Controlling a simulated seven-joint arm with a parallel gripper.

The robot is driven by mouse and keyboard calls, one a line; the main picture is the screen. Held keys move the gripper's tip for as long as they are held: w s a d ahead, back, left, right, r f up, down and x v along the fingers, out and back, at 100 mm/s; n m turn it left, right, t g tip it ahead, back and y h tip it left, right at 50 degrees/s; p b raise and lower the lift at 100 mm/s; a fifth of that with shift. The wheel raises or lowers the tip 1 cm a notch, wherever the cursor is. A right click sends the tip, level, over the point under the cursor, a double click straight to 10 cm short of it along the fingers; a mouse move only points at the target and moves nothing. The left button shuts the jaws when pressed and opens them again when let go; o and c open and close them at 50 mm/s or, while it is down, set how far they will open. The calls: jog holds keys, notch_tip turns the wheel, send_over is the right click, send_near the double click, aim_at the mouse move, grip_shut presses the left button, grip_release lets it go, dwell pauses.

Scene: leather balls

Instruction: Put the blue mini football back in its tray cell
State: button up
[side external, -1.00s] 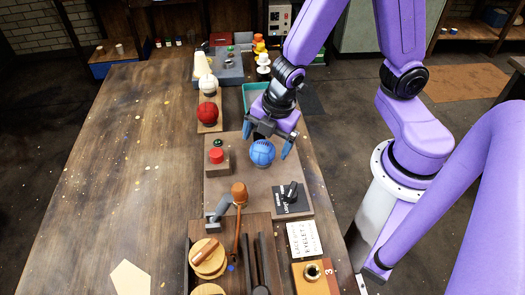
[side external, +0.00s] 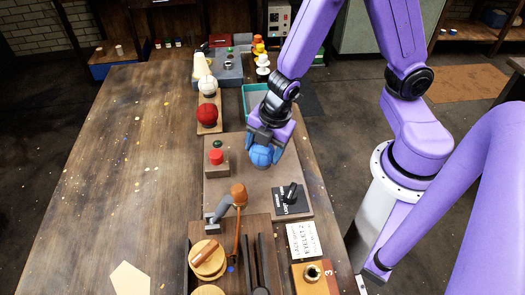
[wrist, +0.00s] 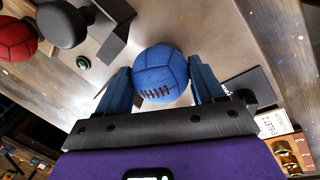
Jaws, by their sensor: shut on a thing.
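The blue mini football (side external: 261,156) is at the grey-brown board (side external: 235,187) in the middle of the bench. My gripper (side external: 265,158) is shut on it from above, one finger on each side. In the wrist view the blue ball (wrist: 160,75) sits between the two blue fingers of my gripper (wrist: 161,84), its brown lacing towards the camera. I cannot tell if the ball touches the board. Behind it to the left, a wooden holder (side external: 203,127) carries a red ball (side external: 207,115) and a white ball (side external: 208,85). A teal tray (side external: 246,98) stands behind my gripper, partly hidden.
A box with a red button (side external: 216,157) and a green button (side external: 217,144) stands left of the ball. A black knob plate (side external: 291,200) lies to the front right. A wooden-handled lever (side external: 238,195) and a tool tray are nearer. The bench's left side is mostly clear.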

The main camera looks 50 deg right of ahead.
jog(key=shift+r, duration=0.1)
jog(key=shift+w+r, duration=0.1)
jog(key=shift+r, duration=0.5)
jog(key=s+d+r, duration=0.2)
jog(key=s+r, duration=0.4)
jog(key=s, duration=0.1)
jog(key=s+d+r, duration=0.3)
jog(key=s+r, duration=0.3)
jog(key=w+d+m+h, duration=0.1)
jog(key=w+d+m, duration=0.1)
jog(key=w, duration=1)
jog(key=w+d+m, duration=0.2)
jog(key=w, duration=1)
jog(key=shift+w+a+f, duration=0.1)
jog(key=shift+w+f, duration=2)
jog(key=shift+w, duration=0.25)
jog(key=shift+w+a+f, duration=0.15)
jog(key=shift+w+f, duration=1.9)
jog(key=shift+w, duration=0.25)
jog(key=shift+w+a+f, duration=0.1)
jog(key=shift+w+f, duration=2)
jog(key=shift+w, duration=0.25)
